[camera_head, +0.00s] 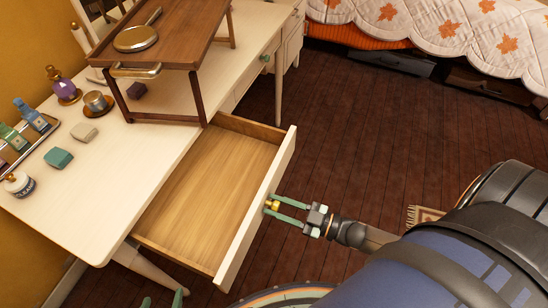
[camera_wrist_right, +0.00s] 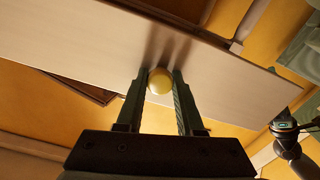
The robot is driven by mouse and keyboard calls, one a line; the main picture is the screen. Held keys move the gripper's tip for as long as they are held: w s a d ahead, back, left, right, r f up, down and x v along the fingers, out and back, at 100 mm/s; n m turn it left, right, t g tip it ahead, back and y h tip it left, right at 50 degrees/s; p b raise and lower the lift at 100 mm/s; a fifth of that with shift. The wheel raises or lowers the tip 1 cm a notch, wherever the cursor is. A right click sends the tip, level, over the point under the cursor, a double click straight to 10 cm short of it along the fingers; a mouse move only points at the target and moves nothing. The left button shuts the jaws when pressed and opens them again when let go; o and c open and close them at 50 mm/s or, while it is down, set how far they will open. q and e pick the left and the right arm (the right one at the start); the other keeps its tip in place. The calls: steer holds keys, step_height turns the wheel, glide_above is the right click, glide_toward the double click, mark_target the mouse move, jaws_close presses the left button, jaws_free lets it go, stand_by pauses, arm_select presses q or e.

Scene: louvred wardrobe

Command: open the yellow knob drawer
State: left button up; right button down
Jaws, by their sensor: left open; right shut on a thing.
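The drawer (camera_head: 205,195) of the cream desk is pulled well out, and its wooden inside looks empty. Its yellow knob (camera_head: 271,206) is on the outer face of the cream drawer front (camera_head: 255,218). My right gripper (camera_head: 276,207) is shut on the knob, its green fingers on either side. In the right wrist view the round knob (camera_wrist_right: 160,82) sits between the two dark fingertips, against the drawer front (camera_wrist_right: 95,50). My left gripper (camera_head: 163,301) shows only its green fingertips at the bottom edge, open and apart from the drawer; the rest is out of frame.
The desk top (camera_head: 95,205) carries a brown tray table (camera_head: 165,45) with a hand mirror (camera_head: 135,38), bottles and small boxes. Another drawer with a green knob (camera_head: 265,58) is further back. A bed (camera_head: 440,30) stands at the back right. Dark wooden floor (camera_head: 350,130) lies open between.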

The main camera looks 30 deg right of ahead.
steer(key=c, duration=1)
jaws_free()
arm_select(q)
steer(key=shift+w+r, duration=0.15)
steer(key=shift+w, duration=0.05)
arm_select(e)
steer(key=o, duration=0.5)
steer(key=shift+c, duration=0.2)
steer(key=v, duration=1.2)
steer(key=shift+s+d, duration=0.15)
steer(key=shift+s, duration=0.05)
arm_select(q)
steer(key=shift+r, duration=0.1)
